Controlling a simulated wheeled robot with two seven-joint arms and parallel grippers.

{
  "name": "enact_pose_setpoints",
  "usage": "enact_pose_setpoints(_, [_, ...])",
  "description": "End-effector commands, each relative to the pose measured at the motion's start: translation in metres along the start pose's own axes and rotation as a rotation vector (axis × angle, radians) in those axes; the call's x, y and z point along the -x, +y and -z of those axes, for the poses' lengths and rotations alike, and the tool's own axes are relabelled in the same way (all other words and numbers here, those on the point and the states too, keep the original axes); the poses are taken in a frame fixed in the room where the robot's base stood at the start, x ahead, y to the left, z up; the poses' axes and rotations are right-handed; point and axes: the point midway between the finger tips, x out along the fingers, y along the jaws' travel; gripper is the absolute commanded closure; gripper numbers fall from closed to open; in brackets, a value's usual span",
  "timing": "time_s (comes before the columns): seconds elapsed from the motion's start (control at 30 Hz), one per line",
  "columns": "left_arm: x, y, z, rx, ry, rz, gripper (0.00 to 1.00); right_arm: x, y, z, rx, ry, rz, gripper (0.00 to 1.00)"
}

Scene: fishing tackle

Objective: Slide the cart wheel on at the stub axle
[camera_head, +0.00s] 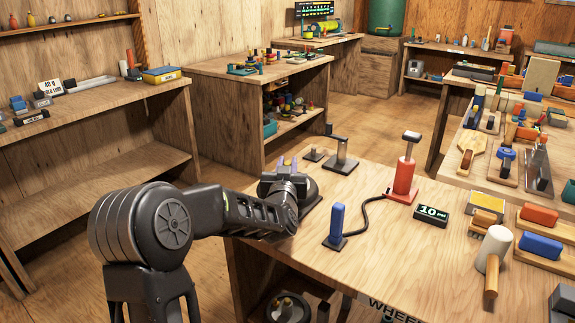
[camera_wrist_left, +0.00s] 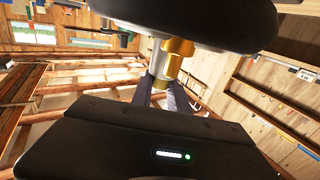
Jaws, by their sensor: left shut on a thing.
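My left gripper (camera_head: 287,164) is at the left edge of the near workbench. Its two purple-grey fingers also show in the left wrist view (camera_wrist_left: 163,95), closed around a brass and silver hub. The hub joins a large black rounded body, which I take to be the cart wheel (camera_wrist_left: 200,15). In the head view, the wheel's dark rim (camera_head: 309,186) shows partly behind my gripper, low over the bench. I cannot make out the stub axle for sure, nor whether the wheel touches it; my gripper and the wheel hide that spot. My right gripper is not in view.
The bench's front middle is clear.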

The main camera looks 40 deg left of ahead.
Motion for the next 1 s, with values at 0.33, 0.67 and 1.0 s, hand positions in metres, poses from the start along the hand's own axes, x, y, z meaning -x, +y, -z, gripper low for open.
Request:
enact_pose_setpoints(0.33, [0.0,0.0,0.001,0.0,0.002,0.0,0.54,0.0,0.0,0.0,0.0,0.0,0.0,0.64])
enact_pose_setpoints(0.67, [0.004,0.0,-0.001,0.0,-0.003,0.0,0.54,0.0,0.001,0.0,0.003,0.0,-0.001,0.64])
enact_pose_setpoints(1.0, [0.052,0.001,0.0,0.0,0.002,-0.001,0.54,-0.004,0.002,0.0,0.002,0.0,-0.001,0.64])
